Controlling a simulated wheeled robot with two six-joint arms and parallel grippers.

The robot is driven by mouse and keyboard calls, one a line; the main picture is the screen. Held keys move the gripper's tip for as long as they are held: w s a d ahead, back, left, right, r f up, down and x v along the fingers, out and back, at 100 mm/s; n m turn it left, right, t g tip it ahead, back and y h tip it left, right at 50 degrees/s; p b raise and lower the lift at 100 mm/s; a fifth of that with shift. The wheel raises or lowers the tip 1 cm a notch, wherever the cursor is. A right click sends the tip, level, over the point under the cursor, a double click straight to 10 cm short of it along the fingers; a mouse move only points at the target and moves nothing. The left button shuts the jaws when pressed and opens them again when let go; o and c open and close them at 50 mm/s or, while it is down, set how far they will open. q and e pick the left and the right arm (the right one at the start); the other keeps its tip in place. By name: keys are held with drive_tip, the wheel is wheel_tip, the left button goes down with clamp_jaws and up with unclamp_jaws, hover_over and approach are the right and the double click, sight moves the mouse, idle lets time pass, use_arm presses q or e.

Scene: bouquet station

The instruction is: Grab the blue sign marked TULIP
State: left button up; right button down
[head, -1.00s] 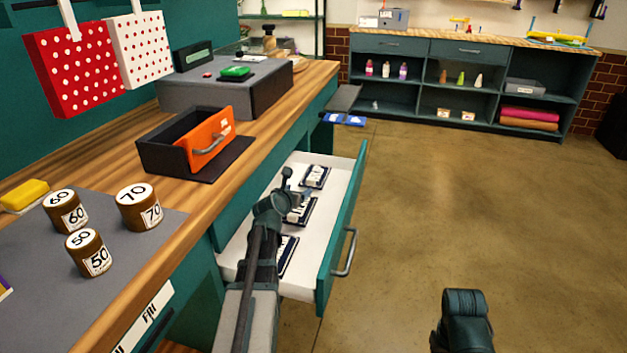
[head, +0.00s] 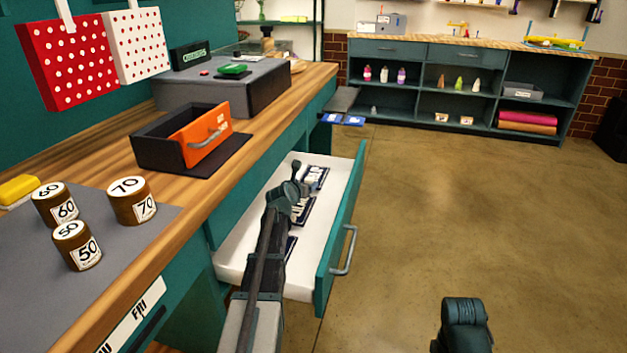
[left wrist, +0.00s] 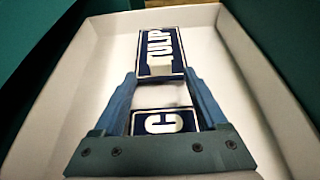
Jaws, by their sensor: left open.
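The dark blue sign with white letters TULIP (left wrist: 161,52) lies flat in the white-lined open drawer (head: 342,190), and is the farthest sign in the left wrist view. In the head view, the farthest sign (head: 317,176) is partly behind my gripper. My left gripper (head: 300,188) is over the drawer, open and empty. In the left wrist view, its fingertips (left wrist: 160,73) straddle the TULIP sign's near end; contact cannot be told. A second blue sign showing a C (left wrist: 158,122) lies nearer, seen between the fingers and partly hidden by the gripper.
The drawer's teal front with its handle (head: 345,250) stands on the right; the counter (head: 130,165) is on the left. An orange-fronted box (head: 200,138) and several numbered brown jars (head: 132,200) stand on the counter. Open floor (head: 460,220) lies to the right.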

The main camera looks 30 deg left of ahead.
sight(308, 181)
use_arm(q)
drive_tip(key=b+x, duration=0.1)
drive_tip(key=x, duration=0.3)
drive_tip(key=shift+w+f, duration=0.15)
drive_tip(key=shift+w, duration=0.05)
drive_tip(key=shift+s, duration=0.1)
clamp_jaws()
